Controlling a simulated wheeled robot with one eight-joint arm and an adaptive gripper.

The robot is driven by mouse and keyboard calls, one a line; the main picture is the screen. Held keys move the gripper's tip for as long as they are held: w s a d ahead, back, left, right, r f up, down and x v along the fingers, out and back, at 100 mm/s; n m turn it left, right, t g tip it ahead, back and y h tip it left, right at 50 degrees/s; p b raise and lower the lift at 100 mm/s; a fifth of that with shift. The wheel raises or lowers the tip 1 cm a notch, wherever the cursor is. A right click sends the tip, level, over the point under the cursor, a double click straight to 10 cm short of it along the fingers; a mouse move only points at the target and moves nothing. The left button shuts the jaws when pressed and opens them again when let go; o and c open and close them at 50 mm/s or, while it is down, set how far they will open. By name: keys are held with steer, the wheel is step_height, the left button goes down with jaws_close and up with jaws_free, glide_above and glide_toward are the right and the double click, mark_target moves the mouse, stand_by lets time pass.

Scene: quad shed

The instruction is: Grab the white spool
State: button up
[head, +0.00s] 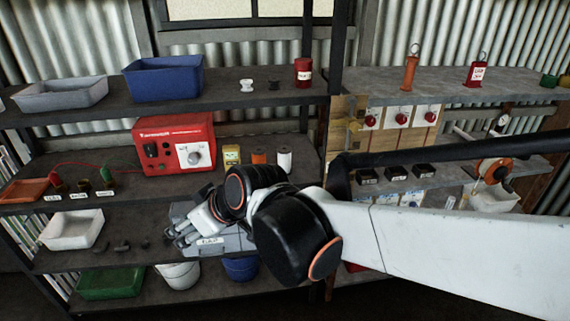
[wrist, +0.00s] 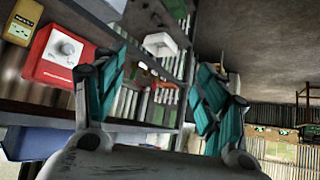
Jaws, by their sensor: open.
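The white spool (head: 284,158) stands on the middle shelf (head: 125,188), just right of an orange spool (head: 258,157). My gripper (head: 180,238) is lower and to the left of it, in front of the lower shelf, pointing left. In the wrist view my gripper (wrist: 155,85) has its two teal-padded fingers spread apart with nothing between them. I cannot make out the white spool in the wrist view. My forearm passes just below and right of the spool in the head view.
A red power supply (head: 176,143) and a yellow meter (head: 231,155) stand left of the spools. A grey case (head: 205,242) is behind my gripper. A small white spool-shaped piece (head: 246,85) sits on the upper shelf. A dark post (head: 322,120) rises right of the spools.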

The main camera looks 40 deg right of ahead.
steer(key=w+d+f+n+t+y+b, duration=0.1)
steer(key=w+f+n+t+b, duration=0.1)
steer(key=w, duration=0.5)
steer(key=m+t+h+b, duration=0.5)
steer(key=m+t+h, duration=0.1)
steer(key=m+h, duration=0.5)
glide_toward(286, 156)
steer(key=p+x, duration=0.4)
steer(key=x, duration=0.2)
steer(key=shift+w+d+f, duration=0.1)
steer(key=shift+b+x, duration=0.95)
steer(key=shift+x, duration=2.15)
steer(key=c, duration=1.1)
